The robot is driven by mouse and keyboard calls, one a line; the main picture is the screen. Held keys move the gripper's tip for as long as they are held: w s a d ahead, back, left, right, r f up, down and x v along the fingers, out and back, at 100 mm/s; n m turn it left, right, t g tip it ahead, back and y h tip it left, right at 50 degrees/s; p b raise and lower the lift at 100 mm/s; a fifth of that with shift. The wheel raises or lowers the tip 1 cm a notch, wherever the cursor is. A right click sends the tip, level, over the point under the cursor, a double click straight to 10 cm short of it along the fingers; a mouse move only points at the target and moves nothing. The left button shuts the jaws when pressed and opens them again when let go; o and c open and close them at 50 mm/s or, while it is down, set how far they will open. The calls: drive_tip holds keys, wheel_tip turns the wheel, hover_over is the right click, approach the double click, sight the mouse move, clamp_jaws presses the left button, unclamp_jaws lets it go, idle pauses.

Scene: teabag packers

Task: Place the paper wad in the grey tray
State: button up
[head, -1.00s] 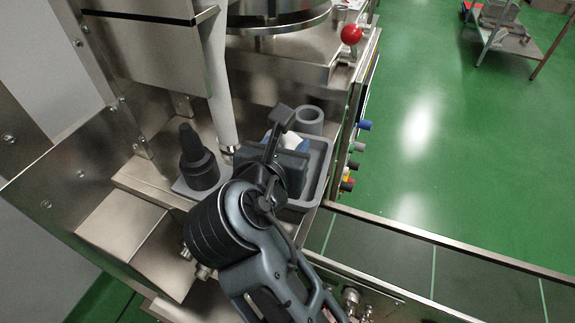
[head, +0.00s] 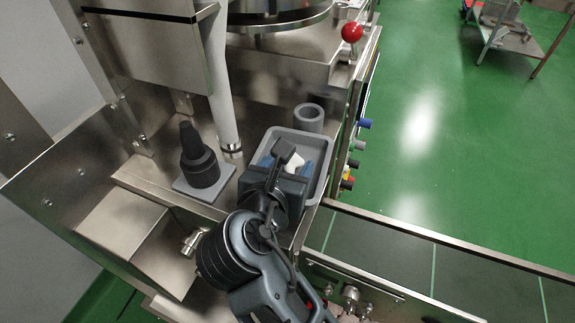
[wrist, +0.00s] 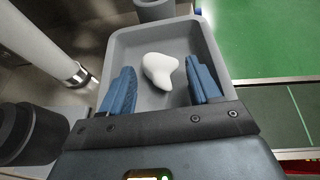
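The white paper wad (wrist: 160,70) shows in the wrist view, inside the outline of the grey tray (wrist: 206,52). It lies between and a little beyond my blue fingertips; whether it rests on the tray floor I cannot tell for sure. In the head view the wad (head: 294,148) is partly hidden by my gripper. The grey tray (head: 322,172) sits on the steel machine top. My gripper (wrist: 161,88) is open over the near part of the tray, with gaps between both fingers and the wad.
A grey ring-shaped cylinder (head: 309,116) stands at the tray's far end. A black stepped part (head: 198,160) stands on a grey plate to the left. A pale vertical tube (head: 222,95) comes down left of the tray. Coloured knobs (head: 350,165) line the right edge.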

drive_tip(key=shift+o, duration=0.7)
drive_tip(key=v, duration=1.2)
